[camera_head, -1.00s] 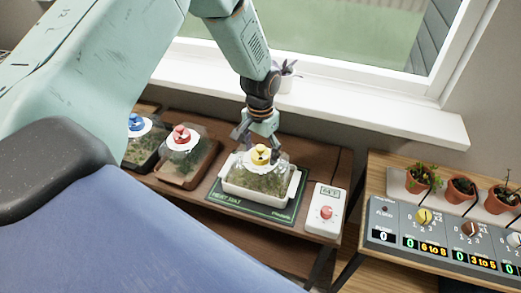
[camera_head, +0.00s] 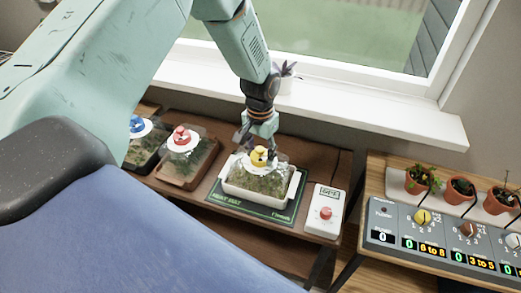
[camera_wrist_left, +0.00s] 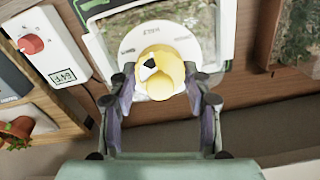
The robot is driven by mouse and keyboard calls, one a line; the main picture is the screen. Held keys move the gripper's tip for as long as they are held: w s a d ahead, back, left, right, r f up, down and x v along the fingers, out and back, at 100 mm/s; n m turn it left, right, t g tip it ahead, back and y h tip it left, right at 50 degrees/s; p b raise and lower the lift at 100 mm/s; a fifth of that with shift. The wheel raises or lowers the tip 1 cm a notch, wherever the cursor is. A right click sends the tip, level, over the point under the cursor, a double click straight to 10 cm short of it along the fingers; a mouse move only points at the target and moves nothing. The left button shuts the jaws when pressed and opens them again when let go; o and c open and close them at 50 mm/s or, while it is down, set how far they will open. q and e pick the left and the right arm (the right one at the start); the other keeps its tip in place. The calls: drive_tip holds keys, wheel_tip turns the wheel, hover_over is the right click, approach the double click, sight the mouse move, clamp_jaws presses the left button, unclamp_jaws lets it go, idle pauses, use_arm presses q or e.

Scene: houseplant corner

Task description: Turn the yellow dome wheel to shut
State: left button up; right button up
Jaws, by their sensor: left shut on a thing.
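The yellow dome wheel (camera_head: 257,157) sits on top of a clear dome over a white planted tray (camera_head: 231,187). My left gripper (camera_head: 260,148) reaches down to it from above and behind. In the left wrist view the yellow wheel (camera_wrist_left: 163,72) lies between the two fingers of the left gripper (camera_wrist_left: 160,80), which is shut on it. A white disc with small lettering (camera_wrist_left: 195,38) surrounds the wheel, and the wheel has a black-and-white mark. The fingers partly hide the wheel in the head view. My right gripper is not in view.
A red-wheeled dome (camera_head: 182,136) and a blue-wheeled dome (camera_head: 137,125) stand to the left. A white box with a red knob (camera_head: 325,212) stands close on the right. Farther right are a grey control panel (camera_head: 440,238) and potted plants. The windowsill (camera_head: 370,107) runs behind.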

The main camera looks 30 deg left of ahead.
use_arm(q)
drive_tip(key=n+p, duration=0.4)
drive_tip(key=shift+r+n, duration=0.2)
drive_tip(key=shift+n, duration=0.2)
drive_tip(key=shift+f+n+p, duration=0.15)
drive_tip(key=shift+n+p, duration=1.25)
drive_tip(key=shift+n, duration=0.8)
drive_tip(key=o, duration=1.2)
drive_tip(key=shift+c, duration=0.2)
wheel_tip(320, 180, up, 12)
